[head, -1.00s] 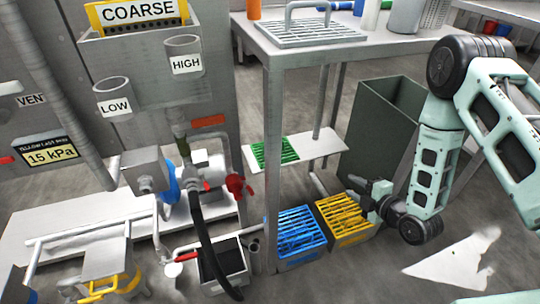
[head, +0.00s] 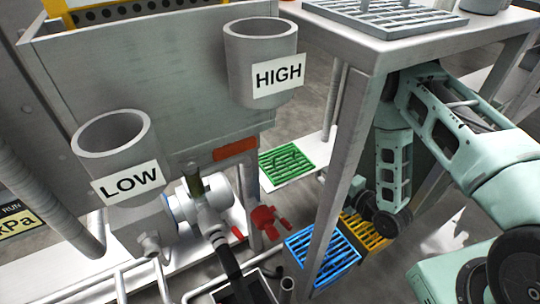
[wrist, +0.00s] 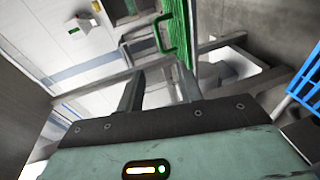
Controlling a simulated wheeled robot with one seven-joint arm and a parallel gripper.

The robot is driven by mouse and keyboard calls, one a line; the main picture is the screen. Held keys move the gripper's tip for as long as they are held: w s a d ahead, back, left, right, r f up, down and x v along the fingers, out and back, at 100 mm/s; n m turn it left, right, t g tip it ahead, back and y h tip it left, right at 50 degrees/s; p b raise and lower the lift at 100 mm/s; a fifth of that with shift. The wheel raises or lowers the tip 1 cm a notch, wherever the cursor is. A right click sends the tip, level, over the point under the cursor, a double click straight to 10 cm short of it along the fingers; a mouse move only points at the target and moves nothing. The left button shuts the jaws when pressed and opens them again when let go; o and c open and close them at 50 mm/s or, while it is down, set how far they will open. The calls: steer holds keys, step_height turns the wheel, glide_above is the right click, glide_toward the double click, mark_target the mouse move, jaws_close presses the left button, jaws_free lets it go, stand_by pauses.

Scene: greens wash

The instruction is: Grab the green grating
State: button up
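The green grating (head: 287,163) lies flat on a low white shelf (head: 322,150) behind the table leg in the head view. It has a raised green handle. In the wrist view the green grating (wrist: 178,40) is near the top, beyond the fingers, with its handle (wrist: 164,38) on its left side. My gripper (wrist: 160,76) is open with nothing between its fingers, and is apart from the grating. In the head view its fingers cannot be made out, being behind or near the table leg by the yellow grating.
A blue grating (head: 322,256) and a yellow grating (head: 364,232) sit low beside the table leg (head: 345,170). The blue one also shows at the right of the wrist view (wrist: 306,84). A red valve (head: 268,220) stands left of them. The metal table (head: 375,45) overhangs my arm.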

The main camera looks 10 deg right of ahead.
steer(key=b, duration=0.5)
glide_toward(290, 164)
steer(key=w+a+r, duration=0.1)
steer(key=w, duration=0.1)
steer(key=w+a+r, duration=0.1)
steer(key=w+r, duration=0.1)
steer(key=shift+a+r, duration=0.15)
steer(key=b+x, duration=0.2)
steer(key=x, duration=0.3)
steer(key=shift+w+r, duration=0.1)
steer(key=shift+w, duration=0.1)
steer(key=shift+r, duration=0.1)
jaws_close()
